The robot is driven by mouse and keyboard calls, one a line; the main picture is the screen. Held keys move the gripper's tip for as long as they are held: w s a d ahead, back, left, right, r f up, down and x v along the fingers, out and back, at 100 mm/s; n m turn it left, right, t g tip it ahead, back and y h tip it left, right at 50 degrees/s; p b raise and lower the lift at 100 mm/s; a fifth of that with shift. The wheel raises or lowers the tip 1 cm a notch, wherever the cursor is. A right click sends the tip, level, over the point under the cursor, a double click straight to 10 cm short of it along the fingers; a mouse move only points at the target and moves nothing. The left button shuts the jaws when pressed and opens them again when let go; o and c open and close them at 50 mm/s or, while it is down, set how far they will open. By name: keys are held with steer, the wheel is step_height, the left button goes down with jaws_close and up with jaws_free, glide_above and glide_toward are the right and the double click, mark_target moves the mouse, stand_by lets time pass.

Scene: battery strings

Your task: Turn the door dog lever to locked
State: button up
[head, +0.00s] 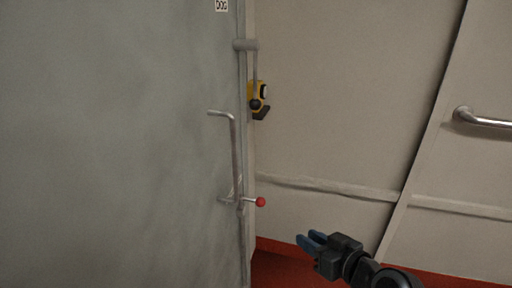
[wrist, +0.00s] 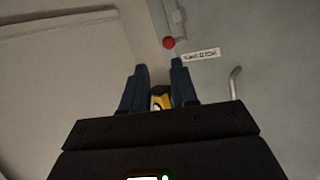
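The grey door (head: 120,140) fills the left of the head view, with a small "DOG" label (head: 222,5) near its top edge. Below the label, a lever with a grey pivot (head: 246,45) has a thin arm hanging down to a black knob (head: 256,104). It looks like the dog lever. My gripper (head: 308,240) is low and to the right, well apart from the lever. In the wrist view my gripper (wrist: 159,72) has its two blue fingers apart, with nothing held. A yellow thing (wrist: 160,101) shows beyond, between them.
A bent metal handle (head: 233,150) is on the door. A red-knobbed lever (head: 261,202) sits below it; its red knob (wrist: 169,43) also shows in the wrist view. A yellow device (head: 262,90) is behind the black knob. A rail (head: 485,121) is on the right wall.

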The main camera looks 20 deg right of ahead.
steer(key=w+r+n+y+p, duration=0.1)
steer(key=w+r+n+y, duration=0.25)
steer(key=w+r, duration=0.9)
steer(key=n+y+p, duration=0.1)
steer(key=n+y, duration=0.3)
steer(key=y, duration=0.2)
glide_toward(255, 98)
step_height(255, 98, up, 4)
steer(key=w+a, duration=0.2)
steer(key=shift+h, duration=0.25)
steer(key=p+x, duration=0.2)
steer(key=x, duration=0.4)
steer(key=shift+w, duration=0.35)
steer(key=shift+w+a+f, duration=0.15)
steer(key=shift+w+a, duration=0.15)
steer(key=shift+w, duration=0.05)
jaws_close()
